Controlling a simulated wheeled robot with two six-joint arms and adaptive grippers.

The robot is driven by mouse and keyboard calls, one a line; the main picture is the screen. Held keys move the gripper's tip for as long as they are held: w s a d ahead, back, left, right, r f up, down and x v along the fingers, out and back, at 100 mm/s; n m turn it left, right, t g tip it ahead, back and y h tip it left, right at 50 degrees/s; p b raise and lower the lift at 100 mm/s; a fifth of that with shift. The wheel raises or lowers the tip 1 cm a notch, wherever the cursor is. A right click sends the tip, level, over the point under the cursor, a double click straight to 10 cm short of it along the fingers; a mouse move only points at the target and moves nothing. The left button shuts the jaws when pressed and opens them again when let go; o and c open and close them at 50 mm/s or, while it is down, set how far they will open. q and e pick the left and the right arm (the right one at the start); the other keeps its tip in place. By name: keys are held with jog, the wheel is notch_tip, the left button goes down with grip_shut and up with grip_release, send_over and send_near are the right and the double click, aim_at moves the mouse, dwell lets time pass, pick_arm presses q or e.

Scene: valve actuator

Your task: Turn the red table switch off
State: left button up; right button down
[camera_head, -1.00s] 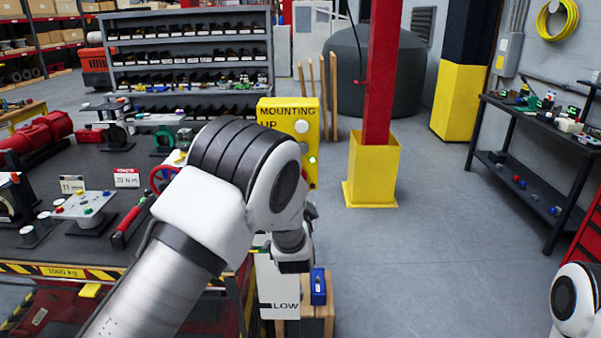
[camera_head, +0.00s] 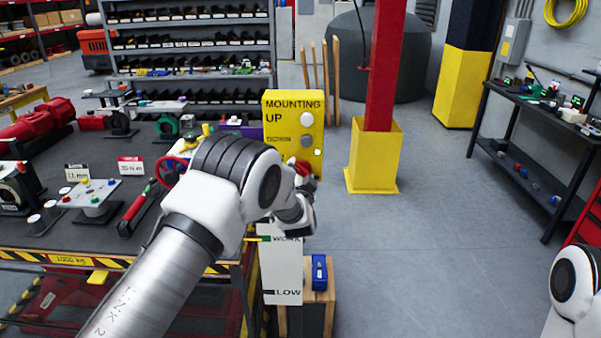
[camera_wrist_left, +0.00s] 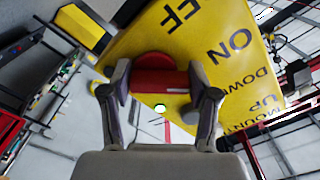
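The red table switch is a red knob (camera_head: 301,168) on the front of a yellow control box (camera_head: 268,160). In the left wrist view the knob (camera_wrist_left: 158,78) shows beside the upside-down words ON and a partly cut-off OFF. My left gripper (camera_head: 306,188) is at the knob, largely hidden behind my wrist in the head view. In the left wrist view its two fingers (camera_wrist_left: 158,70) are spread, one on each side of the knob; whether they touch it is unclear. My right gripper is out of view.
A worktable (camera_head: 130,235) with tools and a red handwheel is at left. A white panel marked LOW (camera_head: 281,275) and a blue object (camera_head: 319,272) are below the box. A red post in a yellow base (camera_head: 372,165) stands to the right.

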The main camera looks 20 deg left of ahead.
pick_arm(q)
jog(key=shift+f+n+b, duration=0.2)
jog(key=shift+n+b, duration=0.4)
jog(key=shift+b, duration=0.35)
jog(key=n+b, duration=0.8)
jog(key=b, duration=0.1)
jog(key=n+b, duration=0.4)
jog(key=b, duration=0.1)
jog(key=shift+d+f+n, duration=0.2)
jog(key=shift+f+n, duration=0.1)
jog(key=shift+n, duration=0.1)
jog(key=shift+d+r+n+b, duration=0.1)
jog(key=shift+r+n+b, duration=0.1)
jog(key=shift+n+b, duration=1.6)
jog(key=o, duration=1.2)
jog(key=shift+w, duration=0.1)
jog(key=shift+c, duration=0.2)
